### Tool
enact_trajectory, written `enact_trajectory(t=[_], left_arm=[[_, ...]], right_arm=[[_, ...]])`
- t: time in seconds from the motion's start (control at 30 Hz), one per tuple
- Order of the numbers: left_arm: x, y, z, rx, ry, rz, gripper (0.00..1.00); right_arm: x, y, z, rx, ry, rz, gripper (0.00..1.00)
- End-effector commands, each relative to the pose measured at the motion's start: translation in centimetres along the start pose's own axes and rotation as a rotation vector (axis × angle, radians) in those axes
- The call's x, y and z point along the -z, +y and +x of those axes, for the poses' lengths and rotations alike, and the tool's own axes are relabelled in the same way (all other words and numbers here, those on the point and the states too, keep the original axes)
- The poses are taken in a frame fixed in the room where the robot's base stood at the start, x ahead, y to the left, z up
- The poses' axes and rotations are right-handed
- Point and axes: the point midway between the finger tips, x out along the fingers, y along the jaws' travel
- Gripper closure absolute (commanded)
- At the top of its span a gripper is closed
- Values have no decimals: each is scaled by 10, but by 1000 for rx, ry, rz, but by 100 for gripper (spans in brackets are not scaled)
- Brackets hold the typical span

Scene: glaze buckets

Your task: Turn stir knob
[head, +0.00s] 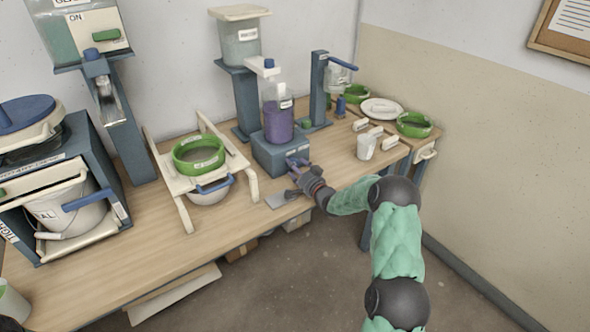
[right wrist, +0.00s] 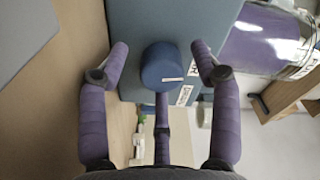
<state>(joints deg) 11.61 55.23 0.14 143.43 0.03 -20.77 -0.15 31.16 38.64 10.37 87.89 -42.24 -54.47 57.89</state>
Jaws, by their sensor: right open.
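The stir knob (right wrist: 162,68) is a blue round knob with a short white mark, on the front of a blue-grey stirrer base (head: 279,152). A clear jar of purple liquid (head: 278,122) stands on that base; its side also shows in the right wrist view (right wrist: 255,42). My right gripper (head: 296,172) is at the base's front. In the right wrist view its purple fingers (right wrist: 158,72) are open, one on each side of the knob with visible gaps, and a third is below it. In the head view the gripper largely hides the knob. My left gripper is not in view.
A green-rimmed sieve (head: 199,153) on a cream frame stands left of the stirrer. A white cup (head: 366,147) and a green bowl (head: 413,125) stand to the right. A flat grey plate (head: 285,199) lies near the table's front edge. Bare wood (head: 160,238) shows at front left.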

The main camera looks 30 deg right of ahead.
Motion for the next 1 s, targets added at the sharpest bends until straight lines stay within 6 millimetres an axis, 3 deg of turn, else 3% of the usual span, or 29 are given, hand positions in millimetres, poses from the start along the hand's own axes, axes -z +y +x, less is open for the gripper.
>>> enact_trajectory(t=[0.37, 0.57, 1.0], left_arm=[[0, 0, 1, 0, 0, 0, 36], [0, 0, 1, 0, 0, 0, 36], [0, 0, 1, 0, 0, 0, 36]], right_arm=[[0, 0, 5, 0, 0, 0, 36], [0, 0, 5, 0, 0, -1, 92], [-2, 0, 5, -1, -4, 4, 92]])
